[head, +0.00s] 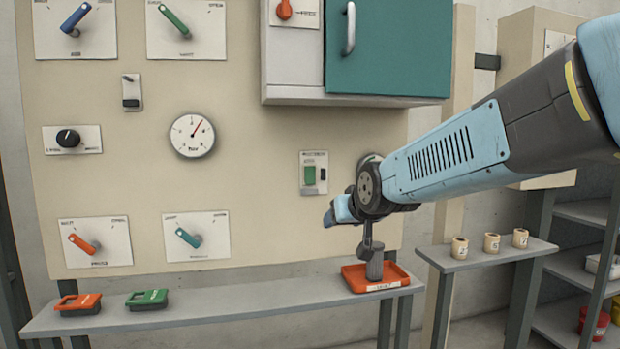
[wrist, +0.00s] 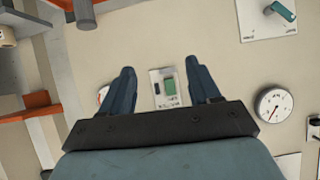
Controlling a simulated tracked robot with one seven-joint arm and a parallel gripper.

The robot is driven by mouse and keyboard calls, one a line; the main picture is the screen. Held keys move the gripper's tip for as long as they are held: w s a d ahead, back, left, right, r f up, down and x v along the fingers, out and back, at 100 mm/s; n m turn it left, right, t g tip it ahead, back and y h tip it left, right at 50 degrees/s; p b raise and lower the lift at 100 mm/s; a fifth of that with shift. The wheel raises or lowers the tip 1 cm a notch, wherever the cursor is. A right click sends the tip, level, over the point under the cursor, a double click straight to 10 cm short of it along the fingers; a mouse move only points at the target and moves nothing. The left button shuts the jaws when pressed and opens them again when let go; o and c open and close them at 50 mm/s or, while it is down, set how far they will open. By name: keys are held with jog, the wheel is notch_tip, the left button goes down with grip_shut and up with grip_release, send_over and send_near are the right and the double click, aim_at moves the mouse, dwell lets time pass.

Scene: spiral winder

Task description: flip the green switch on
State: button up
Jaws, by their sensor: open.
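The green switch (head: 310,175) is a small green rocker on a pale upright plate (head: 307,190) on the wall panel, with a small dark slot beside it. Its on or off position is too small to tell. My gripper (head: 335,212) is in front of the panel, just right of and below the switch in the head view. In the wrist view the green switch (wrist: 170,87) shows between the two dark blue fingers of my gripper (wrist: 163,84). The fingers are spread apart with nothing between them, and no contact with the switch shows.
A gauge (head: 192,135) and several coloured levers, such as the teal one (head: 188,238), sit on the panel to the left. A cabinet with a teal door (head: 390,45) juts out above the switch. An orange tray (head: 355,283) stands on the shelf (head: 220,306) below.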

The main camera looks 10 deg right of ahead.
aim_at(310, 176)
jog(key=w+r+t, duration=0.1)
jog(key=w+t, duration=0.1)
jog(key=w, duration=0.7)
jog(key=w+r+t, duration=0.2)
jog(key=w, duration=0.8)
jog(key=w+r+t, duration=0.1)
jog(key=w+t, duration=0.1)
jog(key=w, duration=0.7)
jog(key=shift+w+a+r, duration=0.1)
jog(key=shift+w+r, duration=0.25)
jog(key=shift+w, duration=0.05)
jog(key=shift+c, duration=0.3)
jog(key=c, duration=1)
jog(key=shift+f+t, duration=0.2)
jog(key=shift+t, duration=0.6)
jog(key=shift+f+t, duration=0.15)
jog(key=shift+t, duration=0.65)
jog(key=o, duration=1.1)
jog(key=shift+c, duration=0.2)
jog(key=v, duration=1.4)
